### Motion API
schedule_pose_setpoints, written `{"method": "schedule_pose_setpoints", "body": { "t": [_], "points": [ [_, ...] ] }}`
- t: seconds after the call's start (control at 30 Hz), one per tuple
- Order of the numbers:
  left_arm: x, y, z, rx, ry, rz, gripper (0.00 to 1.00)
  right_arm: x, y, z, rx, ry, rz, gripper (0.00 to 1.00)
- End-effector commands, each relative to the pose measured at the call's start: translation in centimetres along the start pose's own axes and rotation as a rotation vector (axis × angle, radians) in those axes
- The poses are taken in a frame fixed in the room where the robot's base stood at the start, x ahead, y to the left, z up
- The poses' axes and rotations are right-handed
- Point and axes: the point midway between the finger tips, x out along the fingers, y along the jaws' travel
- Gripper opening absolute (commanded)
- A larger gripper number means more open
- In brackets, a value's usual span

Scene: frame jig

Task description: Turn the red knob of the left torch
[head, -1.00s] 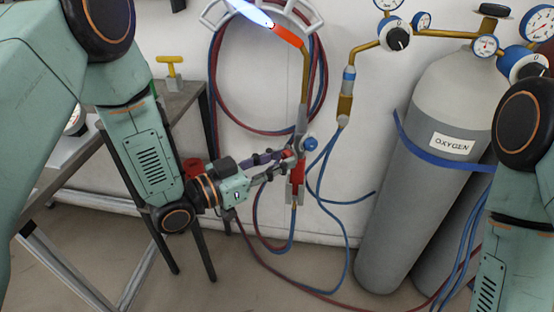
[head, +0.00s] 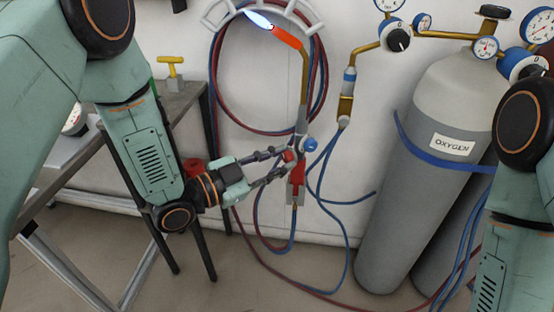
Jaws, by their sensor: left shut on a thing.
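The left torch hangs upright by the white wall, with a red handle (head: 297,178), a brass neck (head: 304,80) and a glowing orange tip (head: 287,37). A short white-blue flame (head: 258,19) comes from the tip, pointing up and left. The torch's red knob (head: 289,156) is on the left side of its body, and a blue knob (head: 310,145) is on the right side. My left gripper (head: 286,158) reaches in from the left and is shut on the red knob, partly covering it. My right gripper is out of view; only my right arm shows.
Red and blue hoses (head: 215,90) are coiled behind and trail to the floor. A grey oxygen cylinder (head: 400,200) stands at right. A dark table (head: 185,105) with a yellow-handled item (head: 171,70) stands at left.

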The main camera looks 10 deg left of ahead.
Motion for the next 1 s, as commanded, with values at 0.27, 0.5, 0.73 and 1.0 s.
{"method": "schedule_pose_setpoints", "body": {
  "t": [0.27,0.5,0.73,1.0],
  "points": [
    [-0.02,0.08,0.06,0.254,-0.017,0.003,0.00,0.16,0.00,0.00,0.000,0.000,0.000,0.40],
    [-0.01,0.05,0.03,0.435,-0.026,0.002,0.00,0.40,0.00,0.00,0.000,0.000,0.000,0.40],
    [0.00,0.05,0.02,0.548,-0.032,0.002,0.00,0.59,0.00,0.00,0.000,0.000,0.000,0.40],
    [0.00,0.04,-0.01,0.607,-0.035,0.003,0.00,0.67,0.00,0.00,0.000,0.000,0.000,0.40]
  ]
}}
